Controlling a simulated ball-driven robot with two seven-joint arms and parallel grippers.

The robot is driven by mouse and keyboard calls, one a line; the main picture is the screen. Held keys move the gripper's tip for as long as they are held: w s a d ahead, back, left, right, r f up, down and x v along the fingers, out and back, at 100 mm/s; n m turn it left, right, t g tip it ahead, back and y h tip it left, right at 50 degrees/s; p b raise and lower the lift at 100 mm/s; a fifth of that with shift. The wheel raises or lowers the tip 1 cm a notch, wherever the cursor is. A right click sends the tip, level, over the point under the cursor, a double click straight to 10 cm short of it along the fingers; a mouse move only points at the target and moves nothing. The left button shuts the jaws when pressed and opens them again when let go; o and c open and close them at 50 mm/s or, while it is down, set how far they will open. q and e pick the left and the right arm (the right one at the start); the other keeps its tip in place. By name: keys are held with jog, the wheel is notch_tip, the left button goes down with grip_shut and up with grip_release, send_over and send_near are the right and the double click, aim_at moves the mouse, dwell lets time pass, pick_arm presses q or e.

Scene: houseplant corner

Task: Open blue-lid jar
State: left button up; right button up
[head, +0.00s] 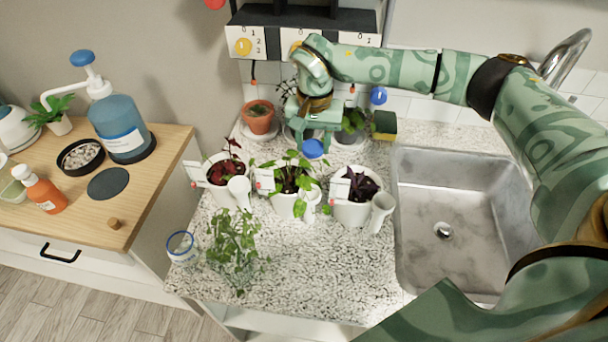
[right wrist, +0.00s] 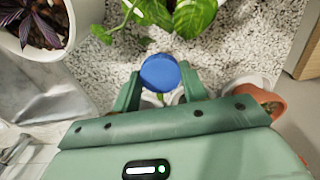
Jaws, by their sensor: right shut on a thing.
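My right gripper (head: 316,136) reaches over the counter, pointing down behind the middle white pot. It is shut on a round blue lid (head: 312,148). The blue lid (right wrist: 160,72) also shows between the fingertips of the right gripper (right wrist: 160,88) in the right wrist view. Whether a jar body is under the lid is hidden from me. A small clear jar with a blue rim (head: 182,247) stands at the counter's left front, beside a trailing plant; I cannot tell whether it is open. My left gripper is not in view.
Three white pots with plants, including the middle one (head: 288,205), stand in a row near the gripper. A terracotta pot (head: 258,121) is behind. The sink (head: 460,205) is at right. A wooden cabinet top (head: 150,180) with a pump bottle (head: 122,135) is at left.

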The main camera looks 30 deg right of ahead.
aim_at(313, 146)
notch_tip(313, 146, down, 8)
jog(key=shift+r+b, duration=0.25)
jog(key=shift+b, duration=0.45)
jog(key=shift+f, duration=0.1)
jog(key=o, duration=1.1)
notch_tip(313, 146, up, 12)
jog(key=p, duration=0.3)
